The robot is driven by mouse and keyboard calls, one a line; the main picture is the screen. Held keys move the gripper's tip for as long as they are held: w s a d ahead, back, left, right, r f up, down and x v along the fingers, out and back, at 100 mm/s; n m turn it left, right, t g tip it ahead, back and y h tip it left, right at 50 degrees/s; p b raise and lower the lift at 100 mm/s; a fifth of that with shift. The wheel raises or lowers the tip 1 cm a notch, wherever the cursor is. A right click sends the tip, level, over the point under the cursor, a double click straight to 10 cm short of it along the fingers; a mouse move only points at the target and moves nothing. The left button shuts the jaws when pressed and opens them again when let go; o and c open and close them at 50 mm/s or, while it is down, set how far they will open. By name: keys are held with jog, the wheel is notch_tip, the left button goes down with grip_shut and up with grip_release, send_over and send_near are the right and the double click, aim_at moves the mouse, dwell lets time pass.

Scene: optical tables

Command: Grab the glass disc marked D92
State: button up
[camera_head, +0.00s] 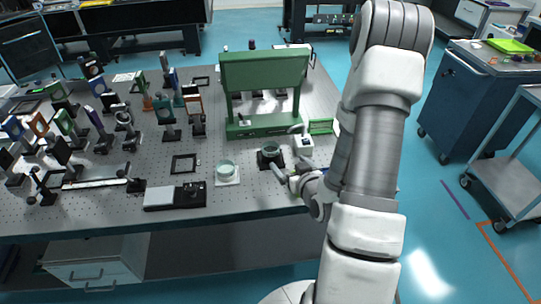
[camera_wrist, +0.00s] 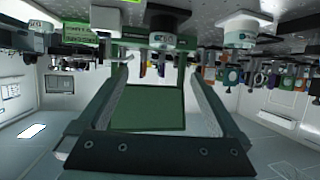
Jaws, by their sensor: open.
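No D92 mark is readable, so I cannot tell which disc bears it. In the head view, a pale round disc-like piece (camera_head: 226,168) sits on a white pad, and a darker round piece (camera_head: 270,150) sits on a black base. In the upside-down wrist view, the dark-based piece (camera_wrist: 173,40) hangs near the top centre, with the pale piece (camera_wrist: 239,40) to its right.
A tall green frame (camera_head: 264,70) stands behind the round pieces. A white block (camera_head: 303,145) is close beside my gripper. A black-and-white flat device (camera_head: 175,196) lies to the left. Several mounted optics crowd the table's left half. The perforated table (camera_head: 235,200) has bare room at front.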

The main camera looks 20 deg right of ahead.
aim_at(272, 149)
jog(key=b+x, duration=0.2)
jog(key=b, duration=0.3)
jog(key=shift+f+b, duration=0.15)
jog(key=shift+b, duration=0.15)
jog(key=b, duration=0.4)
jog(key=shift+w+f+b, duration=0.2)
jog(key=shift+w+b, duration=0.1)
jog(key=x, duration=0.7)
jog(key=shift+w+r+b, duration=0.1)
jog(key=shift+r+b, duration=0.05)
jog(key=shift+b, duration=0.15)
jog(key=shift+a+f+x, duration=0.1)
jog(key=shift+x, duration=1.2)
jog(key=shift+a+f+x, duration=0.1)
jog(key=shift+a+x, duration=0.05)
jog(key=shift+x, duration=1.15)
jog(key=c, duration=1.5)
jog(key=shift+r, duration=0.1)
